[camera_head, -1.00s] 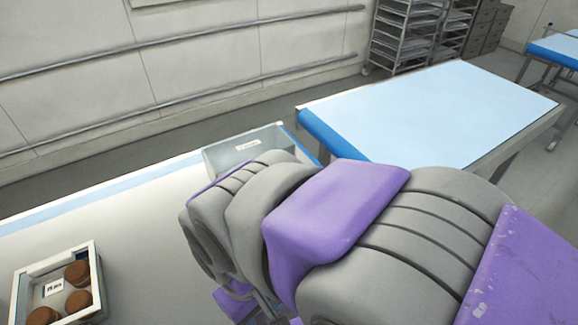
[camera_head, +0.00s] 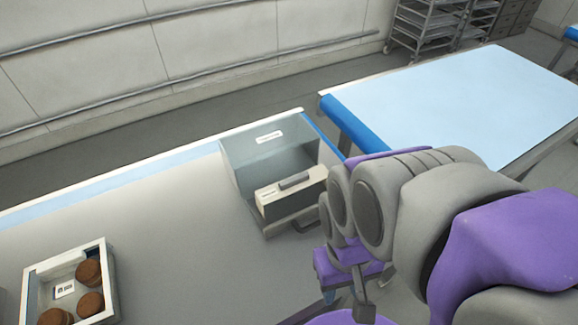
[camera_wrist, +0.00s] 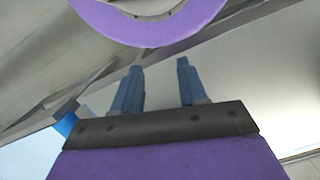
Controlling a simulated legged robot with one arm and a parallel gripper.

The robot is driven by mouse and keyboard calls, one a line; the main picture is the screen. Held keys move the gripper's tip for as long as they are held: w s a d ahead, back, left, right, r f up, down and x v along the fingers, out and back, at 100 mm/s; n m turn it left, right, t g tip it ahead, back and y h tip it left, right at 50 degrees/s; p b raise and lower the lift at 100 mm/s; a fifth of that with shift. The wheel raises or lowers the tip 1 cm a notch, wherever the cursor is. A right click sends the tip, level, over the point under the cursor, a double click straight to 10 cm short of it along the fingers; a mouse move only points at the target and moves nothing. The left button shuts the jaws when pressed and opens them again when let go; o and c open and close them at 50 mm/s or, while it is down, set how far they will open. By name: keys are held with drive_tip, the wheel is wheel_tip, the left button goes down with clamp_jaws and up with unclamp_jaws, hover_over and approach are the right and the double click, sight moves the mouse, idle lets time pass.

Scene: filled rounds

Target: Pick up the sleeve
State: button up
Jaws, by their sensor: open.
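No object is clearly identifiable as the sleeve. A white open tray (camera_head: 108,270) at the lower left of the head view holds several brown filled rounds (camera_head: 88,272) and a small printed card (camera_head: 64,290). My gripper (camera_wrist: 158,72) shows in the wrist view with two blue fingers apart and nothing between them. In the head view it is mostly hidden by my arm, low and right of centre, well to the right of the tray.
The white table (camera_head: 160,235) is clear between tray and bin. A second, light-blue table (camera_head: 450,105) stands behind.

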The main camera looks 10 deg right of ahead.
sight(293, 185)
drive_tip(key=shift+a, duration=0.1)
